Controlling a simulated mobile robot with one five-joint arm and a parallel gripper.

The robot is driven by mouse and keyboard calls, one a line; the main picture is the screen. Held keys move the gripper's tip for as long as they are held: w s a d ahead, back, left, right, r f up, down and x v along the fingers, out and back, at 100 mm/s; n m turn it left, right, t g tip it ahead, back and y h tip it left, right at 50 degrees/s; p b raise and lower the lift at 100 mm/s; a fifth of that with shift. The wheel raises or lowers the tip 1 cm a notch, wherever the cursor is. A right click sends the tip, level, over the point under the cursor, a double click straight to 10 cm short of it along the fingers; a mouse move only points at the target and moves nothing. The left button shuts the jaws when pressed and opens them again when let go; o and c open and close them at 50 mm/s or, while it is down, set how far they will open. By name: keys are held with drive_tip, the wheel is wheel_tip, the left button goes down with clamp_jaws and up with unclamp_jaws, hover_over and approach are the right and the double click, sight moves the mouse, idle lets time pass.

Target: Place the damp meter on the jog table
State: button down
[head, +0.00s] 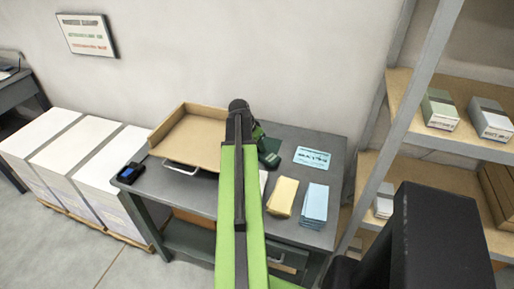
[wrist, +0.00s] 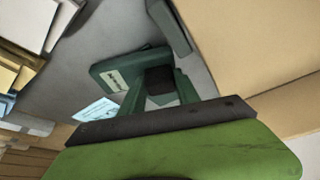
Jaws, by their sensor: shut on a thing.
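The jog table (head: 290,138) is the dark grey table in the middle of the head view, against the wall. My gripper (head: 256,137) is over its back middle, partly hidden by my arm. It is shut on a dark green device with a white label, which I take as the damp meter (head: 270,157). The meter shows in the wrist view (wrist: 111,74) beyond my fingers (wrist: 160,92), with the grey tabletop (wrist: 100,30) behind it. I cannot tell whether it touches the table.
A brown tray (head: 187,136) fills the table's back left. A black device with a blue screen (head: 130,172) sits at the left corner. Yellow (head: 283,196) and blue (head: 314,203) stacks and a light blue card (head: 312,157) lie right. Shelving (head: 398,120) stands at right.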

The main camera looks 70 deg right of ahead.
drive_tip(key=shift+w, duration=0.1)
drive_tip(key=c, duration=0.9)
unclamp_jaws()
drive_tip(key=shift+a+r+p, duration=0.1)
drive_tip(key=shift+r+p, duration=0.2)
drive_tip(key=shift+r, duration=0.1)
drive_tip(key=p+v, duration=1)
drive_tip(key=v, duration=0.1)
drive_tip(key=shift+w+a+r, duration=0.1)
drive_tip(key=shift+r, duration=0.1)
